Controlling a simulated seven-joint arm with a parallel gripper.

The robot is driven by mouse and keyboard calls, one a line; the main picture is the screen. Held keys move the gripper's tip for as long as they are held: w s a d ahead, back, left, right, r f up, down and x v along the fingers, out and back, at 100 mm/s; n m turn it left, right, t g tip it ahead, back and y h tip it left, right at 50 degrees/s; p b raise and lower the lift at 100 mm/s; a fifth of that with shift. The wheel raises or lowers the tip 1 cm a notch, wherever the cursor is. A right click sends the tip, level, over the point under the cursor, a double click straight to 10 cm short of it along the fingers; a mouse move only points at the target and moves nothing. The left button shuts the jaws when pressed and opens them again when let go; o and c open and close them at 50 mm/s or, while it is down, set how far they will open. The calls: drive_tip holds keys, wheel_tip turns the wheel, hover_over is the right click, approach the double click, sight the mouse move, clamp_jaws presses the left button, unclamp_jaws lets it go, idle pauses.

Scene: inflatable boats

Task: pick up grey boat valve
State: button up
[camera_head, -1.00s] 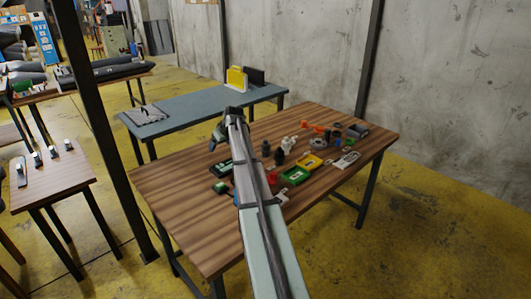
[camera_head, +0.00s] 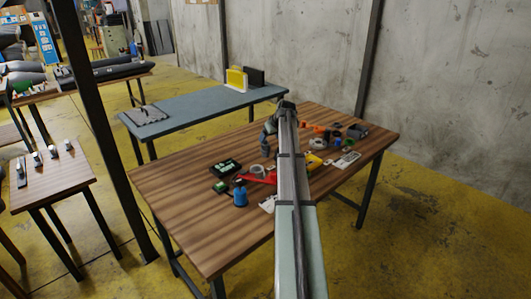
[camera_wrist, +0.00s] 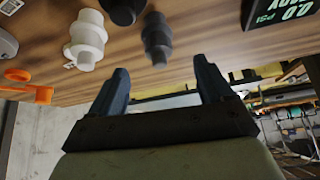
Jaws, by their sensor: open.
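A dark grey ribbed boat valve (camera_wrist: 157,40) shows at the top centre of the wrist view, over the wooden table, beyond my fingertips and between their lines. My gripper (camera_wrist: 161,76) is open, with nothing between its two blue-grey fingers, apart from the valve. A white valve (camera_wrist: 86,40) lies left of it, and a black part (camera_wrist: 123,9) is cut off by the top edge between them. In the head view my gripper (camera_head: 267,141) is above the far side of the wooden table (camera_head: 180,195); the dark grey valve is hidden behind my arm there.
A blue spool-like part (camera_head: 240,196), a red part (camera_head: 261,179), a black box (camera_head: 226,167) and a yellow part (camera_head: 313,161) lie around my arm. Orange parts (camera_wrist: 38,94) show in the wrist view. The table's left side is bare. A grey-blue table (camera_head: 200,106) stands behind.

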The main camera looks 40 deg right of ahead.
sight(266, 143)
drive_tip(key=x, duration=0.4)
drive_tip(key=shift+w+f, duration=0.25)
drive_tip(key=shift+f, duration=0.05)
drive_tip(key=shift+d+x, duration=0.15)
drive_tip(key=shift+x, duration=1.2)
drive_tip(key=shift+d+x, duration=0.15)
drive_tip(key=shift+x, duration=1.15)
drive_tip(key=shift+w+r, duration=0.1)
drive_tip(key=shift+w, duration=0.05)
drive_tip(key=shift+c, duration=0.3)
drive_tip(key=c, duration=1)
